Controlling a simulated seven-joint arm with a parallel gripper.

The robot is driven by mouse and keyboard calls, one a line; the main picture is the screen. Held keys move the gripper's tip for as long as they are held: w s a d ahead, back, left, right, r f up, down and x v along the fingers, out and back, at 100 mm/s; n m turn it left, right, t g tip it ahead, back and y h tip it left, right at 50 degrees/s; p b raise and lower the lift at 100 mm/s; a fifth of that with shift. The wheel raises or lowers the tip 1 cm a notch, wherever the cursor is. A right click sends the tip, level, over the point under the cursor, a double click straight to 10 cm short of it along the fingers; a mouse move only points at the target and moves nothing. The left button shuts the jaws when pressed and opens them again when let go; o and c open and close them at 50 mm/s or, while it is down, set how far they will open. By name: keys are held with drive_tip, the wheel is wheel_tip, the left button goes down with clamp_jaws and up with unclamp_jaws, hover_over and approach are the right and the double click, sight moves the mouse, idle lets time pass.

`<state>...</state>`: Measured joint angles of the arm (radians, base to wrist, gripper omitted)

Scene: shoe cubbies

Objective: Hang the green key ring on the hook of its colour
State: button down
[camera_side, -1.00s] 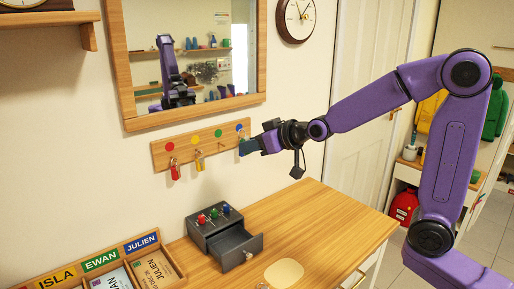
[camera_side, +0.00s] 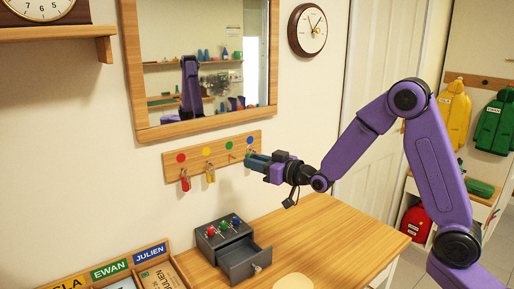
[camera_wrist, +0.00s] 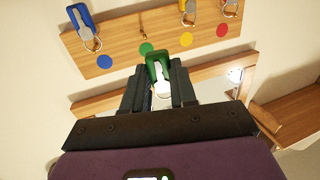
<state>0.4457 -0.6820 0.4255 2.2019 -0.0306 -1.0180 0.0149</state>
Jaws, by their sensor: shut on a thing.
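My gripper (camera_wrist: 157,85) is shut on the green key ring (camera_wrist: 154,66), gripping it between the fingertips in the wrist view. A silvery part of it shows between the fingers. In the side view my gripper (camera_side: 254,161) is at the right end of the wooden hook rack (camera_side: 217,151), and the key ring is hard to make out there. In the wrist view the rack (camera_wrist: 120,48) appears upside down. Its green dot (camera_wrist: 146,49) is just beyond the held key ring, with a bare hook (camera_wrist: 143,30) beside the dot. The key ring is apart from that hook.
The blue key ring (camera_wrist: 80,17), yellow key ring (camera_wrist: 188,9) and red key ring (camera_side: 185,183) hang on the rack. A mirror (camera_side: 146,133) is above it. Below, a grey box with an open drawer (camera_side: 243,261) stands on the wooden table (camera_side: 320,235).

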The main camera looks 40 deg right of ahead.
drive_tip(key=shift+w+f, duration=0.9)
drive_tip(key=shift+w, duration=0.4)
drive_tip(key=shift+w+f, duration=0.85)
drive_tip(key=shift+w, duration=0.45)
drive_tip(key=shift+w+f, duration=0.9)
drive_tip(key=shift+w, duration=0.4)
drive_tip(key=shift+w+f, duration=0.3)
drive_tip(key=shift+w, duration=0.35)
drive_tip(key=c, duration=0.8)
unclamp_jaws()
